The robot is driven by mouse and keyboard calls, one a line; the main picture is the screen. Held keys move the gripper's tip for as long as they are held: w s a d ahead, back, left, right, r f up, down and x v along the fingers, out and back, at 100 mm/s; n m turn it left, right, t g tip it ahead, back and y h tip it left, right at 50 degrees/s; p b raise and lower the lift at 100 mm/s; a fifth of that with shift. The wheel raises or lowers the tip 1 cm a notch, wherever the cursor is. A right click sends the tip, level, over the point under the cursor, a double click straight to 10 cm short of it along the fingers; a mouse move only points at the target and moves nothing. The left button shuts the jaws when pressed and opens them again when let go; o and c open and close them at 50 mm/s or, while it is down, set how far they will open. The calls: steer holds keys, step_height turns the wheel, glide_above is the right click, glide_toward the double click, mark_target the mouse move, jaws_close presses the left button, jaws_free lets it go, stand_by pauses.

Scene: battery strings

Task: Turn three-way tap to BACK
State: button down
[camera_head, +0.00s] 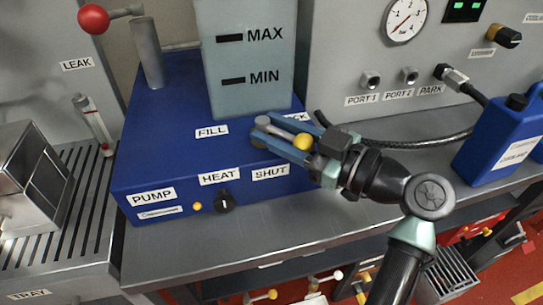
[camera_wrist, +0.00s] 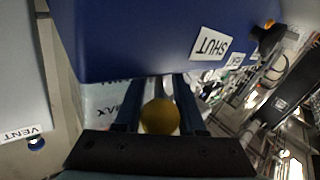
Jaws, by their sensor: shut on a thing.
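The three-way tap (camera_head: 262,121) sits on top of the blue pump box (camera_head: 165,100), in front of the tank. It has a grey pivot and a lever ending in a yellow ball knob (camera_head: 302,142). The lever points right, between the SHUT label (camera_head: 270,173) and the partly hidden BACK label (camera_head: 297,117). The FILL label (camera_head: 212,131) is on the left. My gripper (camera_head: 266,127) reaches in from the right, its fingers shut on the lever. In the wrist view the yellow knob (camera_wrist: 160,116) shows between the fingers, with the metal lever beyond it.
The clear tank (camera_head: 245,60) with MAX and MIN marks stands just behind the tap. A black hose (camera_head: 400,139) runs behind my arm to PARK. A blue coolant jug (camera_head: 500,140) stands at the right. The HEAT knob (camera_head: 224,201) is on the box front.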

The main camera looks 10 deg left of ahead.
steer(key=shift+w+d+n+g+y+b, duration=0.15)
steer(key=shift+n+g+y+b, duration=0.25)
steer(key=shift+g+b, duration=0.3)
steer(key=shift+w+d+n+g+y+b, duration=0.1)
steer(key=shift+n+g+y+b, duration=0.2)
steer(key=shift+n+g+b, duration=0.3)
steer(key=shift+g, duration=0.3)
steer(key=c, duration=0.5)
jaws_free()
steer(key=shift+a, duration=0.1)
steer(key=v, duration=1.3)
steer(key=shift+w, duration=0.1)
